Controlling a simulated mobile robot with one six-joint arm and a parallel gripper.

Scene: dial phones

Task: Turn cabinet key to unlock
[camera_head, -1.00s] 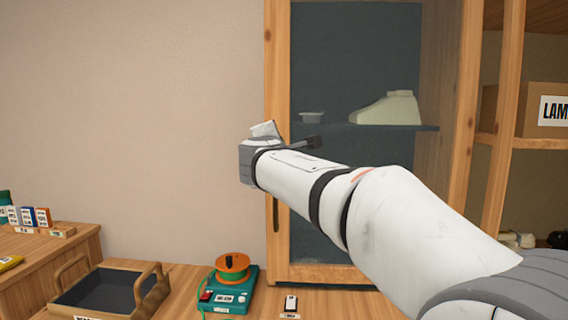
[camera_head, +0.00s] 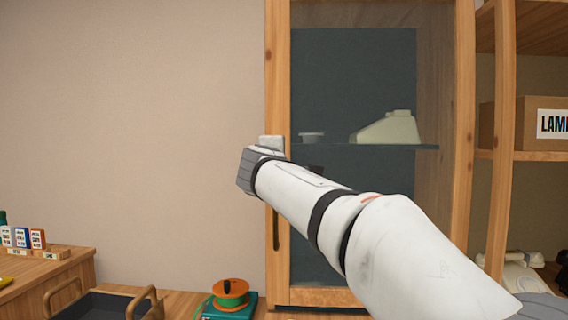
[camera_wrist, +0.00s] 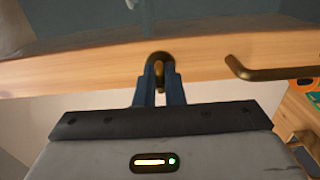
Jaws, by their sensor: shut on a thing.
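The glass-fronted wooden cabinet (camera_head: 466,120) stands in the middle of the head view, its door closed. In the wrist view, my gripper (camera_wrist: 161,82) is shut on the brass-coloured key (camera_wrist: 161,58) at the door frame (camera_wrist: 100,68). The looped key head shows around and between the fingertips. The lock and the key's shaft are hidden. In the head view my arm crosses the glass, and my wrist (camera_head: 262,172) covers the key at the door's left stile. A dark bar handle (camera_head: 276,230) sits below it on the same stile; it also shows in the wrist view (camera_wrist: 270,74).
Inside the cabinet, a pale phone body (camera_head: 390,128) and a small dish (camera_head: 311,137) stand on a shelf. Below are a green device with an orange reel (camera_head: 230,294) and a dark tray (camera_head: 100,305). A box (camera_head: 545,128) sits on the right shelving. The left wall is clear.

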